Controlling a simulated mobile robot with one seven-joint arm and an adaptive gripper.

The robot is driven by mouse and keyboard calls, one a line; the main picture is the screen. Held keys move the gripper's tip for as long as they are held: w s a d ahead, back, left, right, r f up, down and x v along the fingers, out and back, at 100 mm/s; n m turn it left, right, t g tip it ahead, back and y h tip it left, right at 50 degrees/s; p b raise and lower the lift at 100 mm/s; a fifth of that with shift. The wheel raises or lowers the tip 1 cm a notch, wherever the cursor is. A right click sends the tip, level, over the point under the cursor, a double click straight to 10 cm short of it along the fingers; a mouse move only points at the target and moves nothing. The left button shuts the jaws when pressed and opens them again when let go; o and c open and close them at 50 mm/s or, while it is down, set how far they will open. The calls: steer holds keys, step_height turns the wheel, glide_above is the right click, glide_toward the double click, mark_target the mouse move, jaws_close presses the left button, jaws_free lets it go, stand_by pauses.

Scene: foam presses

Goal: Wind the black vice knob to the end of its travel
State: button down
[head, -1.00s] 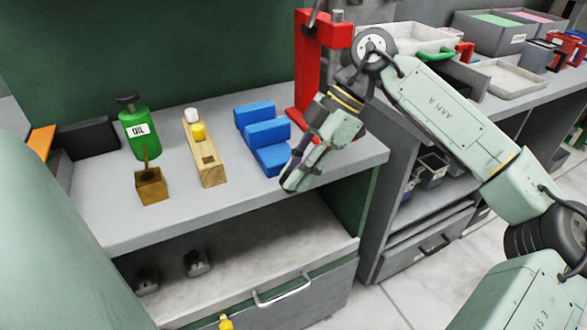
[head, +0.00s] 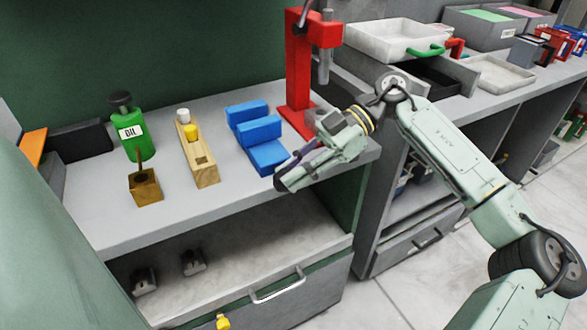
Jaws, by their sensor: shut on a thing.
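The blue vice (head: 262,155) stands on the grey bench, its stepped blue blocks running from back left to front right. My gripper (head: 282,183) is at the vice's front right end, near the bench's front edge, its fingers pointing left and slightly down. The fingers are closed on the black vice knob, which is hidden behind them. How far the knob has turned cannot be seen.
A red press (head: 300,70) stands behind my wrist. Left of the vice are a wooden block (head: 205,175) with white and yellow pegs, a green oil bottle (head: 133,135) and a small brown box (head: 145,187). An open shelf lies below.

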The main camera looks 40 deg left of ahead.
steer(key=c, duration=1.7)
jaws_free()
steer(key=shift+w, duration=0.1)
steer(key=v, duration=1.2)
